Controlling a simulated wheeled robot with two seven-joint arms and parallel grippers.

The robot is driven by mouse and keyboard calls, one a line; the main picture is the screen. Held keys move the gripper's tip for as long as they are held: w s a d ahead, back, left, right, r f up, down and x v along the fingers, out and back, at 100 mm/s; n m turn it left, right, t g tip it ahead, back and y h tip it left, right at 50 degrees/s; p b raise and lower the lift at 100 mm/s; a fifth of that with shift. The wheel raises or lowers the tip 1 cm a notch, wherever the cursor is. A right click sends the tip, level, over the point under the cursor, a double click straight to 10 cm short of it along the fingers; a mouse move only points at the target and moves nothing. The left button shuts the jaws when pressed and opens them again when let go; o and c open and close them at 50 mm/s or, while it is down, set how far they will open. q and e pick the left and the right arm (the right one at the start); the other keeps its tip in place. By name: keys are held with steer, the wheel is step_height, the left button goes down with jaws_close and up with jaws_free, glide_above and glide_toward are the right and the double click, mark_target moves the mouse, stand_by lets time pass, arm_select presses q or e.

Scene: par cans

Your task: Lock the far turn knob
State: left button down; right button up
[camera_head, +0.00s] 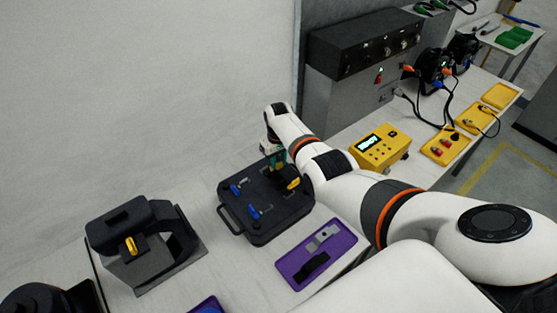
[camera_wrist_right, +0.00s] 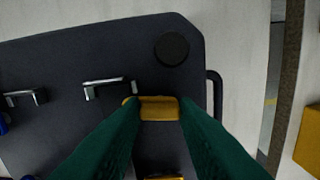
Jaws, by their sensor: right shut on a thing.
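A dark case (camera_head: 258,222) with a handle lies on the light table in the head view, and its dark top fills much of the right wrist view (camera_wrist_right: 60,70). My right gripper (camera_head: 274,165) reaches down at the case's far edge. In the wrist view its green fingers (camera_wrist_right: 157,106) are closed on the sides of a yellow turn knob (camera_wrist_right: 158,110). A second yellow knob shows in the head view (camera_head: 293,184) and at the bottom edge of the wrist view (camera_wrist_right: 165,177). Blue knobs (camera_head: 254,212) sit on the case's left side. My left gripper is not visible.
A purple tray (camera_head: 290,268) with grey and black parts lies in front of the case. A dark stand (camera_head: 130,250) is at left. A yellow meter box (camera_head: 378,152) and a dark cabinet (camera_head: 350,50) stand to the right and behind.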

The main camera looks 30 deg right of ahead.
steer(key=o, duration=0.7)
steer(key=shift+r, duration=0.35)
step_height(320, 180, up, 11)
steer(key=shift+r+p, duration=0.15)
steer(key=shift+p, duration=0.15)
